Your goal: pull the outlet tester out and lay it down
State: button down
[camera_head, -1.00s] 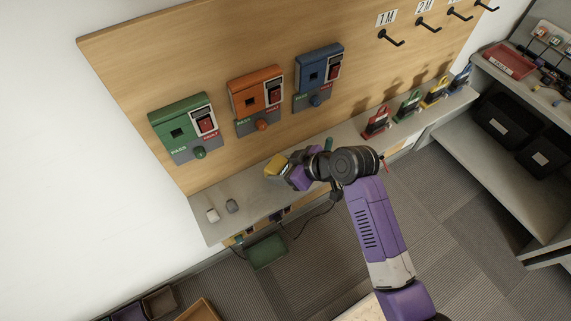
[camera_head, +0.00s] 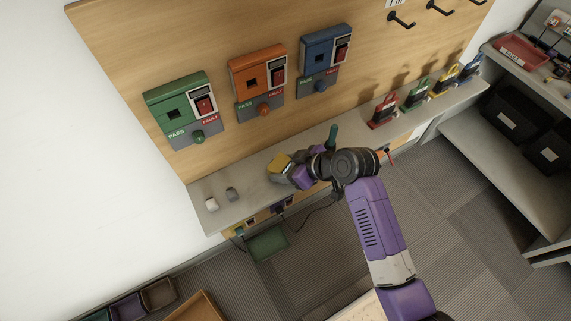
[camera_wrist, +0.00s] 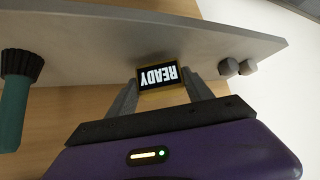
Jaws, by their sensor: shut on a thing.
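The outlet tester is a small yellow block (camera_head: 281,162). In the wrist view the tester (camera_wrist: 160,75) shows a black display with the word READY, upside down. My gripper (camera_wrist: 160,90) is shut on it, one finger on each side. In the head view my gripper (camera_head: 283,172) is at the grey shelf (camera_head: 245,186), with the tester over the shelf's surface. I cannot tell whether the tester touches the shelf. Sockets (camera_head: 278,209) line the shelf's front edge, and the tester is clear of them.
A green-handled tool (camera_head: 332,137) stands behind my wrist. Green (camera_head: 180,103), orange (camera_head: 257,80) and blue (camera_head: 324,60) boxes hang above. Bare shelf lies left of the tester.

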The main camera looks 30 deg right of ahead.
jog(key=shift+f, duration=0.65)
jog(key=shift+c, duration=1.6)
grip_release()
jog(key=v, duration=0.8)
jog(key=shift+b, duration=0.4)
jog(key=shift+w, duration=0.1)
